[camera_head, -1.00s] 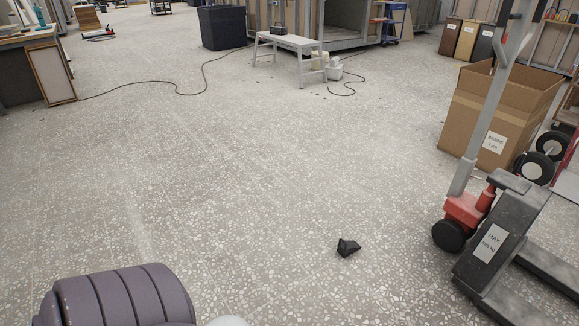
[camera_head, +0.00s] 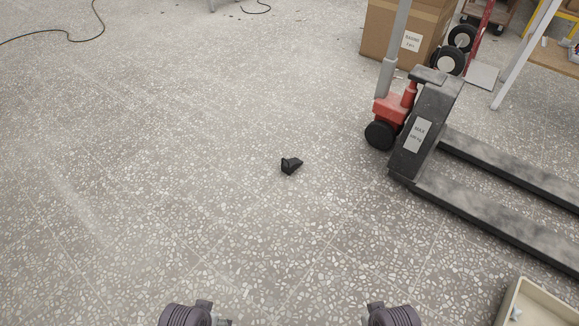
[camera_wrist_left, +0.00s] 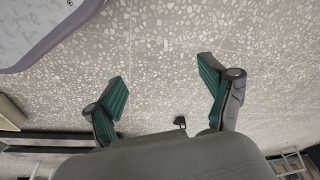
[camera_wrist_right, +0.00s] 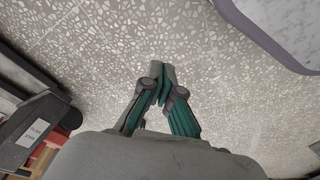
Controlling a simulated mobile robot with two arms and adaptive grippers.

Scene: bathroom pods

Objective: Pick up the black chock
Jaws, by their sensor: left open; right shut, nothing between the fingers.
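The black chock (camera_head: 291,165) lies on the speckled floor near the middle of the head view. It is small and wedge-shaped, left of the pallet truck. It also shows small in the left wrist view (camera_wrist_left: 180,122), beyond the palm between the finger bases. My left gripper (camera_wrist_left: 162,72) has its green-padded fingers spread wide and is empty. My right gripper (camera_wrist_right: 161,76) has its fingers together with nothing between them. In the head view only parts of my two arms show at the bottom edge, and the gripper fingers are out of frame. Both grippers are apart from the chock.
A pallet truck (camera_head: 425,125) with long dark forks stands right of the chock. A cardboard box (camera_head: 380,35) and a hand truck (camera_head: 463,40) are behind it. A beige bin (camera_head: 545,305) is at the lower right. A cable (camera_head: 70,38) lies far left. Floor around the chock is clear.

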